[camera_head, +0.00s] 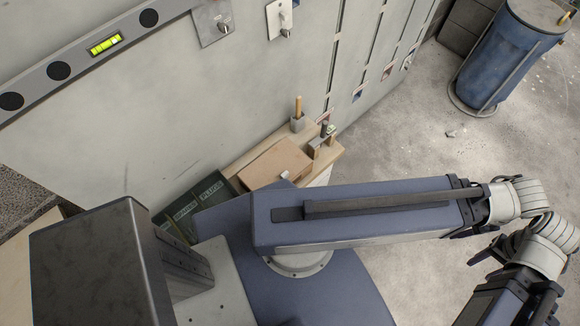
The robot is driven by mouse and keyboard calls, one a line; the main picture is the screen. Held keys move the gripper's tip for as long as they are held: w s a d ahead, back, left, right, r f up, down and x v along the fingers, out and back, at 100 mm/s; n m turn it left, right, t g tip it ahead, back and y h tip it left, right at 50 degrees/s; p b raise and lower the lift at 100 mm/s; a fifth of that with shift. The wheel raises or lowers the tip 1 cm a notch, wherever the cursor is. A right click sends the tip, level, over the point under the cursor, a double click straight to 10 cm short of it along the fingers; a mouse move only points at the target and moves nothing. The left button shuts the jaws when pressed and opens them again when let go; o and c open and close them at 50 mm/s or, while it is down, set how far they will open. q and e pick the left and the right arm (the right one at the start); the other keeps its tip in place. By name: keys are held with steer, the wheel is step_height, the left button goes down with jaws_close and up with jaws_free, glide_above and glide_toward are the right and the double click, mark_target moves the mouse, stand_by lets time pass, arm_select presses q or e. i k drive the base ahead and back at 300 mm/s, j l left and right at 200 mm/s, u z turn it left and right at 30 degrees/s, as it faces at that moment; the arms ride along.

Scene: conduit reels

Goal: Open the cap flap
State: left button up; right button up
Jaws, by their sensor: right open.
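I cannot identify the cap flap for certain. A white wall plate (279,18) with a small protruding fitting is at the top of the head view, and a grey plate (212,20) with a small metal fitting is to its left. Whether either has a flap, open or shut, is too small to tell. My right gripper (486,250) is partly visible at the lower right, behind my arm's white wrist joints. It is open, far from both plates, with nothing seen in it. My left gripper is out of view.
A spirit level (105,45) lies across the upper left. A low wooden bench (327,158) holds a brown box (275,163) and a grey holder (297,124) with a wooden handle. A dark green case (203,197) stands beside it. A blue drum (508,55) stands upper right. The concrete floor between is mostly clear.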

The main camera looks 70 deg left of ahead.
mark_target(284, 161)
steer(key=z, duration=0.15)
steer(key=l+u, duration=0.1)
steer(key=u, duration=0.8)
steer(key=l+u, duration=0.15)
steer(key=u, duration=0.35)
steer(key=k+u, duration=0.1)
steer(key=u, duration=0.35)
steer(key=l+u, duration=0.1)
steer(key=u, duration=0.35)
steer(key=k+u, duration=0.1)
steer(key=u, duration=0.35)
steer(key=l+z, duration=0.1)
steer(key=l, duration=0.7)
